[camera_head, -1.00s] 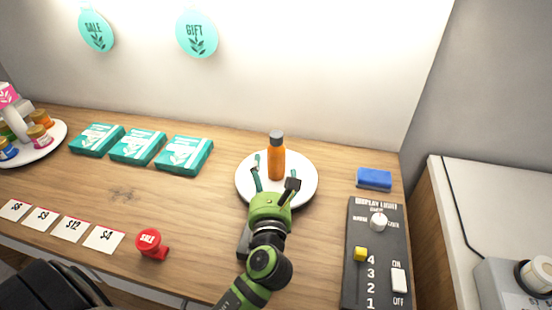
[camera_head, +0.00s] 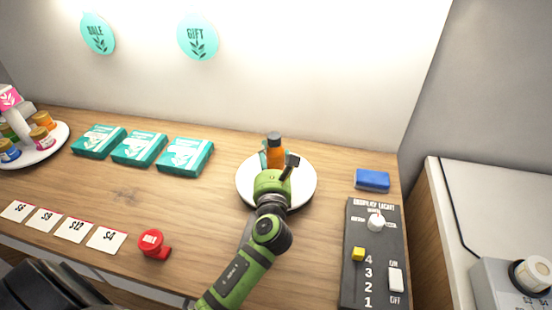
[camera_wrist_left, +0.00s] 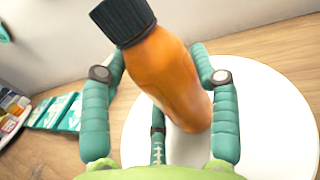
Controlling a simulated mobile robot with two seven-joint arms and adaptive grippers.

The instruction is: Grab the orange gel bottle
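The orange gel bottle (camera_head: 275,152) has a dark cap and stands upright on a round white plate (camera_head: 308,187). In the left wrist view the bottle (camera_wrist_left: 168,75) appears between the teal fingers. My left gripper (camera_head: 278,162) is at the bottle, with its green palm on the near side and hiding the lower part. Its fingers (camera_wrist_left: 158,62) reach along both sides of the bottle and look spread, with a gap on the left side. Contact on the right side cannot be told. My right gripper is not in view.
Teal boxes (camera_head: 139,148) lie left of the plate. Price cards (camera_head: 76,230) and a red sale button (camera_head: 152,244) are nearer the front. A dark control panel (camera_head: 374,270) and a blue block (camera_head: 373,180) are to the right. A display stand (camera_head: 45,152) holds small jars.

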